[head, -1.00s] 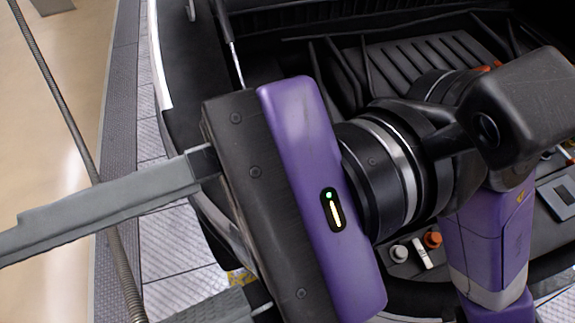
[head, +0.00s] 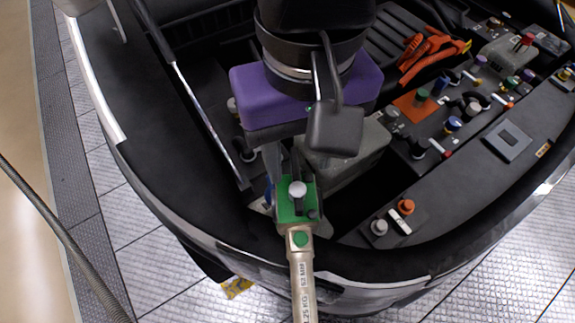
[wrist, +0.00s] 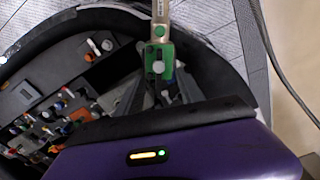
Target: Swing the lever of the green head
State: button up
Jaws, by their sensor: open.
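A green head (head: 297,208) with a pale round knob (head: 297,189) on top sits at the front rim of the open engine bay. A long beige lever-like bar (head: 302,280) with a green button runs from it towards the bottom of the head view. In the wrist view the green head (wrist: 158,62) is at top centre, with the bar (wrist: 160,14) running off the top edge. My gripper (head: 284,178) is open, pointing down, its fingers close around or beside the green head. I cannot tell whether they touch it; the fingertips are partly hidden.
A grey box (head: 345,150) stands just right of the fingers. A thin prop rod (head: 205,110) slants on the left. Coloured caps (head: 455,123) and orange pliers (head: 430,50) lie to the right. A hose (head: 60,240) hangs at lower left. Free floor shows outside the rim.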

aim_at(297, 189)
jog(key=shift+w+d+f, duration=0.15)
notch_tip(297, 189, down, 7)
jog(key=shift+f+p, duration=0.2)
jog(key=shift+p, duration=0.35)
grip_shut()
dwell(1.2)
